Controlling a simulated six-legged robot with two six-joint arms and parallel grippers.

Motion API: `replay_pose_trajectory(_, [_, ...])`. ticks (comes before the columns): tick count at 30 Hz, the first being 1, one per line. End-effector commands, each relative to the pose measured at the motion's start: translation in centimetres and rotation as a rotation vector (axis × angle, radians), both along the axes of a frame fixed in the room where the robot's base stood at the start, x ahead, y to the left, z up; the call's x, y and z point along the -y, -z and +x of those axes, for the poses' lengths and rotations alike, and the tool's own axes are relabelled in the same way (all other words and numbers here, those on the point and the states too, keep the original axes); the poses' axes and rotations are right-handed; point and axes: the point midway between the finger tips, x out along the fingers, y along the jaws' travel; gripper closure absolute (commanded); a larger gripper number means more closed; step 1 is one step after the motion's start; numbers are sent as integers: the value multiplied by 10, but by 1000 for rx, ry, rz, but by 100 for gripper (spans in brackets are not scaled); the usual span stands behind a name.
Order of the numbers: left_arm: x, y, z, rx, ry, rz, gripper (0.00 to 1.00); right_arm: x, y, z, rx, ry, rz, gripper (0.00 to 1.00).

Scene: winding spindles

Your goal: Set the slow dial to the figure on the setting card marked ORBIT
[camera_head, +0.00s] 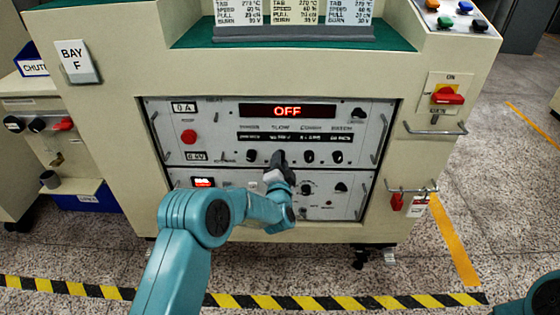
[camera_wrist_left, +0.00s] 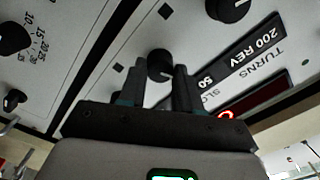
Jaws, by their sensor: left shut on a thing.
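The slow dial is a black knob (camera_wrist_left: 160,64) in the left wrist view, on the pale front panel (camera_head: 228,123) of the machine. My left gripper (camera_head: 279,160) is shut on it, one finger on each side, and largely hides it in the head view. Beside it in the left wrist view are upside-down words starting "SLO", a "50" and a "200 REV" label (camera_wrist_left: 255,50). Three setting cards (camera_head: 293,12) stand on top of the machine. Their headings are cut off, so I cannot tell which is ORBIT. My right gripper is out of view.
More black knobs (camera_head: 308,156) flank the dial closely. A red display (camera_head: 287,111) above reads OFF. A red button (camera_head: 188,136) is at the left and metal handles stick out at the panel edges. A red switch (camera_head: 448,96) is at the right.

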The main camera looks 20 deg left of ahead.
Motion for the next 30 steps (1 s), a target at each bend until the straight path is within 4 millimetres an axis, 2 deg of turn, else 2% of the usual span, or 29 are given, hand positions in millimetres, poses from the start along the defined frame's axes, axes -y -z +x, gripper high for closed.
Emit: replay_pose_trajectory(30, [0, 0, 0, -259, 1, 893, 97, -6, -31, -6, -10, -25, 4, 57])
